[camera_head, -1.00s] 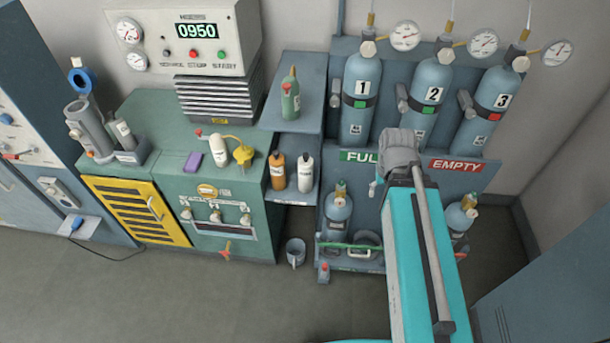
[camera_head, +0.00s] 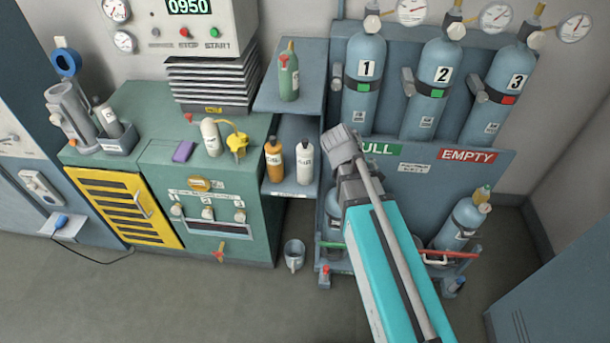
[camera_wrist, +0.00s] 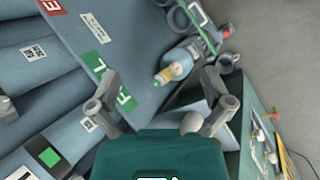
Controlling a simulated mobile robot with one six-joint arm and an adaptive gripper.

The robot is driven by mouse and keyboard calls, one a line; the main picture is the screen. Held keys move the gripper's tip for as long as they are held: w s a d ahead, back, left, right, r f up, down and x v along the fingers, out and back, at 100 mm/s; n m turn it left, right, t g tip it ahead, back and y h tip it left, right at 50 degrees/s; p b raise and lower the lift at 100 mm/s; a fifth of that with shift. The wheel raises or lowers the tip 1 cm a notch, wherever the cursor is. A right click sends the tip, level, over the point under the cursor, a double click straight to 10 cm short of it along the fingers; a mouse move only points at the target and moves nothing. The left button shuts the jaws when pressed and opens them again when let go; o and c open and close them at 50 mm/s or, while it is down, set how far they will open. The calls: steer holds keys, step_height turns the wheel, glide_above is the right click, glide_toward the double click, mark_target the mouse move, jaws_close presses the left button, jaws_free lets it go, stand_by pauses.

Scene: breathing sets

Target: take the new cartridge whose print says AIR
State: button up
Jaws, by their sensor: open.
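Two small cartridges stand on the lower shelf of the middle stand in the head view: an orange one (camera_head: 273,158) and a white one (camera_head: 305,162). Their labels are too small to read, so I cannot tell which says AIR. My gripper (camera_wrist: 160,82) shows in the wrist view with its two fingers wide apart and nothing between them. In the head view my arm reaches up just right of the white cartridge, and the fingers are not clearly visible. I cannot pick out the cartridges in the wrist view.
A green bottle (camera_head: 289,72) stands on the upper shelf. Numbered cylinders (camera_head: 364,90) stand on the rack at right, above the EMPTY sign (camera_head: 468,156). A cup (camera_head: 294,255) stands on the floor. The green cabinet (camera_head: 215,227) is at left. The front floor is clear.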

steer(key=w+a+f+n+t+h+b, duration=0.2)
steer(key=w+a+f+n+b, duration=0.2)
steer(key=a+f+n+b, duration=0.15)
steer(key=n+t+h+b, duration=0.4)
steer(key=n+t+b, duration=0.75)
steer(key=b, duration=0.75)
glide_toward(299, 160)
steer(key=a+r+n+g, duration=0.1)
steer(key=r+n+g, duration=0.1)
steer(key=shift+s+f, duration=0.15)
steer(key=shift+s, duration=0.05)
steer(key=shift+x, duration=4.3)
steer(key=shift+x, duration=2.6)
steer(key=shift+a, duration=0.1)
